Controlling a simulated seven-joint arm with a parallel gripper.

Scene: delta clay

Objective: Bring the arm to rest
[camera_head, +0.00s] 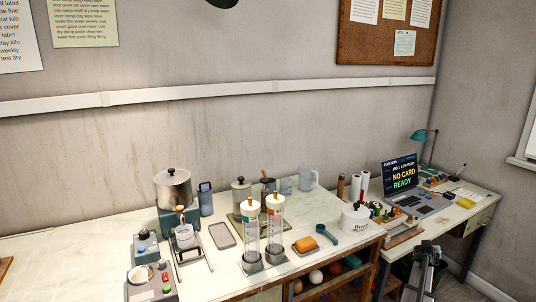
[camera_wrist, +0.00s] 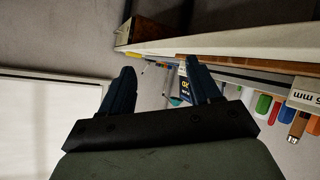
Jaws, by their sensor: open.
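My gripper (camera_wrist: 162,80) shows in the wrist view with its two dark fingers spread wide apart. Nothing is held between them. Past the fingertips I see a grey wall and, to the right, a pale ledge or bench edge (camera_wrist: 240,40) that looks tilted in this view. In the head view a dark grey arm end (camera_head: 428,255) shows at the lower right, in front of the desk; its fingers are too small there to judge. It appears apart from the bench and the desk.
The long bench (camera_head: 60,262) holds a metal pot (camera_head: 173,187), two clear cylinders (camera_head: 274,228), a sponge (camera_head: 305,244) and a white canister (camera_head: 355,219). A laptop-like screen (camera_head: 400,174) and green lamp (camera_head: 424,135) stand on the right desk. Balls sit on the shelf below.

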